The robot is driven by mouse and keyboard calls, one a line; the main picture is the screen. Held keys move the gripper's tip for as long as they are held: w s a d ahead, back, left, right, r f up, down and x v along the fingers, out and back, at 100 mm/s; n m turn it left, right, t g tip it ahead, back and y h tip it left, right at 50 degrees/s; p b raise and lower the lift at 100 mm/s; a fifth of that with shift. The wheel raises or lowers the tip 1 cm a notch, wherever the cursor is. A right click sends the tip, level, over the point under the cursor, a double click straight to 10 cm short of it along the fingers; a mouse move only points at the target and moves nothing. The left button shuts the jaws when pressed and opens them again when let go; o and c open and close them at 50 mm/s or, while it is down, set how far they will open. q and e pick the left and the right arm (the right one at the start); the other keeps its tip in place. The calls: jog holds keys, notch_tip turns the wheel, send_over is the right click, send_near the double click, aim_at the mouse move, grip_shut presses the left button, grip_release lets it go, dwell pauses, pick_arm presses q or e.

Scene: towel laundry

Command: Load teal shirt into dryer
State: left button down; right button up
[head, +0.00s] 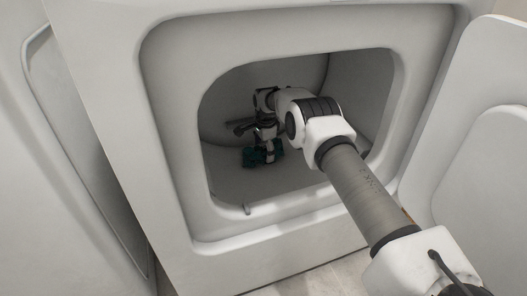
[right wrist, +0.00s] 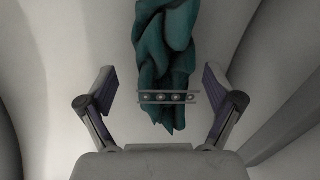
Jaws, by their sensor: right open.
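The dryer (head: 170,120) has its front opening facing me, and its drum (head: 300,180) shows inside. The teal shirt (head: 250,158) lies bunched inside the drum, low and left of centre. My right arm reaches through the opening, and my right gripper (head: 266,150) is inside the drum at the shirt. In the right wrist view the shirt (right wrist: 167,55) hangs or lies crumpled between and beyond the fingers. The right gripper (right wrist: 162,92) is open, with a gap between each finger and the cloth. My left gripper is not in view.
The dryer door (head: 485,130) stands open at the right. Another white appliance (head: 50,170) is close on the left. The opening's rim (head: 220,235) surrounds my right arm. A strip of light floor (head: 335,276) shows below the dryer.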

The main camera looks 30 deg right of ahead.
aim_at(264, 147)
jog(key=r, duration=0.1)
jog(key=r+p, duration=0.1)
jog(key=r, duration=0.1)
jog(key=r+p, duration=0.1)
jog(key=r, duration=0.1)
jog(key=shift+s+r, duration=0.2)
jog(key=shift+s, duration=0.1)
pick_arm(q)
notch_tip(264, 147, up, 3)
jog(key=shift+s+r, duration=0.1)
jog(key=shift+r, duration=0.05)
pick_arm(e)
jog(key=shift+f, duration=0.1)
